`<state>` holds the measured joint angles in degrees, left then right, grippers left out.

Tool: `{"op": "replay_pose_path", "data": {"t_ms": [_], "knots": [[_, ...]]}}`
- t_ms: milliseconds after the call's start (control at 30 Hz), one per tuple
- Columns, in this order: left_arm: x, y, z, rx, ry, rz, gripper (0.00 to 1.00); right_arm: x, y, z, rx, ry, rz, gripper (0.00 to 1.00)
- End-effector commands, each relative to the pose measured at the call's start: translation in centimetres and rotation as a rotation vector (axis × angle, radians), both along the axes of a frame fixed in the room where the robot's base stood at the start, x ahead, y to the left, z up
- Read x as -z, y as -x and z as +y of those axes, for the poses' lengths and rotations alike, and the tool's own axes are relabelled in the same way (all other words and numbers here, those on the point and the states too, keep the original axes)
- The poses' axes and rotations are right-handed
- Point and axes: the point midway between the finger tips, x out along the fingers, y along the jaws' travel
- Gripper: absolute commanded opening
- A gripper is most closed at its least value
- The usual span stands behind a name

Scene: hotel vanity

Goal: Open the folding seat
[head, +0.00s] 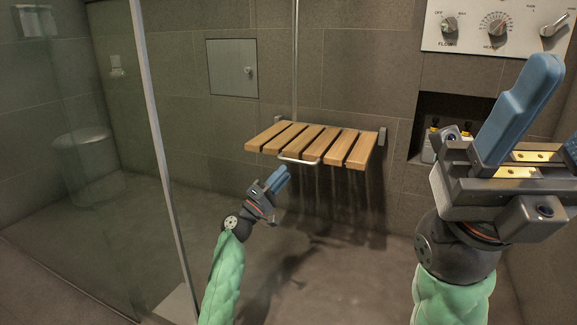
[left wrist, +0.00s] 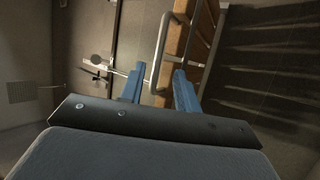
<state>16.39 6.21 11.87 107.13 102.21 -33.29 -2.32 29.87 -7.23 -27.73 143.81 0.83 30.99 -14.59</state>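The folding seat (head: 318,141), made of several wooden slats, is mounted on the tiled wall and lies about level, folded down from the wall. A pale metal handle (head: 298,160) runs along its front edge. My left gripper (head: 281,177) is just below and in front of the handle. In the left wrist view its blue fingers (left wrist: 157,88) are apart, and the handle (left wrist: 157,60) shows between and beyond the tips; whether they touch it I cannot tell. My right gripper (head: 550,112) is raised at the right, large and close, with its fingers apart and nothing between them.
A glass panel (head: 90,140) with a metal edge stands at the left. A wall niche (head: 445,115) with small bottles is partly hidden behind my right gripper. A control panel with knobs (head: 497,24) is above it. The floor under the seat looks clear.

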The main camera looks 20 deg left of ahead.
Motion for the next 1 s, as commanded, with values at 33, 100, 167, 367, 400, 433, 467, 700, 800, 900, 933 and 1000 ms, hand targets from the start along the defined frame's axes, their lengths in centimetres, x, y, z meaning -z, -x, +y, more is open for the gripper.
{"op": "replay_pose_path", "data": {"t_ms": [33, 100, 167, 367, 400, 433, 467, 700, 800, 900, 933, 1000], "knots": [[0.2, 0.4, 0.3, -0.001, 0.001, 0.002, 0.32, -0.5, -0.1, 0.0, 0.001, 0.001, 0.003, 0.5], [0.5, 0.9, 0.5, 0.0, 0.0, 0.001, 0.32, -0.7, -0.2, 0.0, 0.003, 0.004, 0.008, 0.5], [0.7, 1.2, 0.7, 0.0, 0.0, 0.0, 0.32, -0.8, -0.2, 0.0, 0.004, 0.006, 0.011, 0.5], [1.1, 1.5, 0.9, -0.001, 0.0, 0.0, 0.32, -0.9, -0.2, 0.1, 0.004, 0.006, 0.012, 0.5], [1.1, 1.5, 0.9, -0.001, -0.001, 0.0, 0.32, -0.9, -0.2, 0.1, 0.004, 0.006, 0.012, 0.5], [1.1, 1.5, 0.9, -0.001, -0.001, 0.0, 0.32, -0.9, -0.2, 0.1, 0.003, 0.006, 0.012, 0.5], [1.1, 1.5, 0.9, -0.001, -0.001, 0.0, 0.32, -0.8, -0.2, 0.1, 0.003, 0.006, 0.011, 0.5], [1.1, 1.5, 0.9, -0.001, -0.001, 0.0, 0.32, -0.8, -0.1, 0.1, 0.001, 0.007, 0.01, 0.5], [0.9, 1.5, 0.7, -0.006, -0.005, 0.001, 0.32, -1.1, -0.1, 0.1, 0.002, 0.006, 0.007, 0.5], [0.1, 1.4, 0.1, -0.034, -0.027, 0.009, 0.32, -1.6, -0.4, 0.0, 0.012, 0.009, 0.012, 0.5], [-0.3, 1.4, -0.2, -0.05, -0.041, 0.013, 0.32, -1.8, -0.5, 0.0, 0.017, 0.011, 0.014, 0.5], [-1.5, 1.4, -1.2, -0.098, -0.078, 0.019, 0.32, -2.4, -0.8, -0.1, 0.033, 0.018, 0.021, 0.5]]}}
